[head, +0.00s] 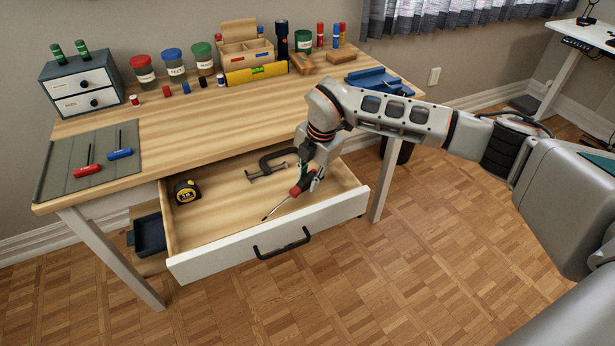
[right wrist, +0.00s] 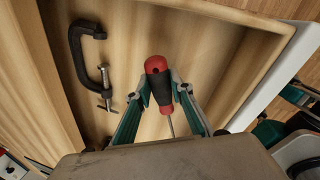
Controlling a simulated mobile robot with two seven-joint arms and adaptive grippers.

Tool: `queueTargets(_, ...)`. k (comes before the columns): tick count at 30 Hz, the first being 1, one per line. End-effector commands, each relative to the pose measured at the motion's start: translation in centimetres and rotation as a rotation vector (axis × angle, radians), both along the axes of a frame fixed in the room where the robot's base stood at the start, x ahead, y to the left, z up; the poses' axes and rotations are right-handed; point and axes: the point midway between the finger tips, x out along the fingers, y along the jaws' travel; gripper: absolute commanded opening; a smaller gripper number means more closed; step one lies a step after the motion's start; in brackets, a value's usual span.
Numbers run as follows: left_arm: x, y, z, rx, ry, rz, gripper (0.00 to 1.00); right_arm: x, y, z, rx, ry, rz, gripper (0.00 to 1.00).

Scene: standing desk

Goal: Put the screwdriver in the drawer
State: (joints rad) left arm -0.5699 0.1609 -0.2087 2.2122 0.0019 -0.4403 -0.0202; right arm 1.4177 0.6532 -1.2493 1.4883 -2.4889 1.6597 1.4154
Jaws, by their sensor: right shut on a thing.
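The screwdriver (head: 292,192) has a red and black handle and a thin metal shaft. My right gripper (head: 310,184) is shut on its handle and holds it over the open drawer (head: 225,219), with the shaft slanting down to the left. In the right wrist view the handle (right wrist: 158,84) sits between the two fingertips (right wrist: 160,92), with the drawer's wooden floor (right wrist: 150,40) behind it. I cannot tell whether the tip touches the drawer floor. My left gripper is not in view.
In the drawer lie a black C-clamp (head: 270,166) and a yellow and black tape measure (head: 186,191). A red-handled screwdriver (head: 88,170) and a blue-handled one (head: 120,154) lie on the grey mat (head: 58,160). Jars, a small cabinet (head: 80,84) and a spirit level (head: 257,73) stand along the desk's back.

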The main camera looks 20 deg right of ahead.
Motion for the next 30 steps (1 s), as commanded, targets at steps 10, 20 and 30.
queueTargets(10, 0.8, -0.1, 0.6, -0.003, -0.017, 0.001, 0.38, 0.1, 0.0, 0.0, 0.000, -0.003, 0.000, 0.00)
queueTargets(20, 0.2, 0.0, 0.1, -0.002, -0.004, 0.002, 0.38, 0.1, 0.0, -0.8, 0.001, -0.004, 0.001, 0.00)
queueTargets(30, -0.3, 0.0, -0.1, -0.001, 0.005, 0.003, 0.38, 0.1, 0.0, -0.8, 0.000, -0.003, 0.001, 0.38)
